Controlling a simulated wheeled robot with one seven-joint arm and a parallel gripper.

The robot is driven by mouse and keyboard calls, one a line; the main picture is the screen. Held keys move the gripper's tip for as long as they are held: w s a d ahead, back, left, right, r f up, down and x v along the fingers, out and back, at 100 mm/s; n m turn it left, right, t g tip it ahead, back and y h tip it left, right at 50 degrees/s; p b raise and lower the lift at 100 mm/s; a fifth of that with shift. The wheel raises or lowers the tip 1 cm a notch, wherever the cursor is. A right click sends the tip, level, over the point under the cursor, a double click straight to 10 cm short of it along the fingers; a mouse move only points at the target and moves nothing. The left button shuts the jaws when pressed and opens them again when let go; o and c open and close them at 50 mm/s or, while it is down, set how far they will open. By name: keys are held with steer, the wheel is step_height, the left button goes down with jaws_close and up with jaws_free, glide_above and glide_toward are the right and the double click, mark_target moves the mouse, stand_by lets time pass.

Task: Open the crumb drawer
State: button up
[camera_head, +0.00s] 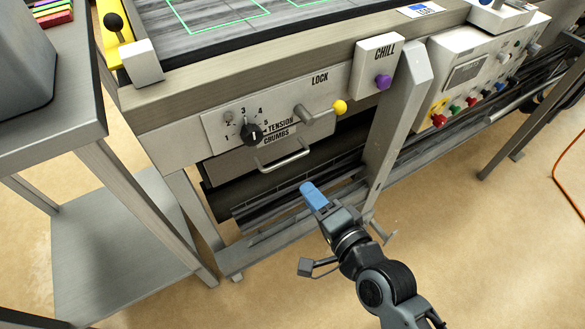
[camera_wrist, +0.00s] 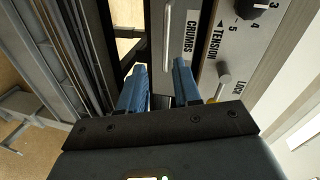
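The crumb drawer (camera_head: 230,167) is a low grey front under the "CRUMBS" label (camera_head: 277,138) on the machine's side. Its pale bar handle (camera_head: 284,160) stands out from the front. The drawer looks shut, or nearly so. My gripper (camera_head: 313,195) is below and to the right of the handle, apart from it. In the wrist view, the two blue fingers of my gripper (camera_wrist: 160,84) are spread with an empty gap between them. The handle (camera_wrist: 168,38) shows beyond the fingertips, roughly in line with the gap.
Above the drawer are the black tension knob (camera_head: 252,133) and the lock lever with a yellow tip (camera_head: 339,107). A metal post (camera_head: 392,120) stands to the right of my gripper. A grey side table (camera_head: 65,120) is at the left. Floor in front is open.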

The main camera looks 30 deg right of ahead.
steer(key=m, duration=0.2)
glide_toward(287, 161)
steer(key=x, duration=0.3)
steer(key=shift+y, duration=0.3)
steer(key=x, duration=0.7)
steer(key=shift+w+d+f, duration=0.2)
steer(key=shift+d+f, duration=0.05)
jaws_close()
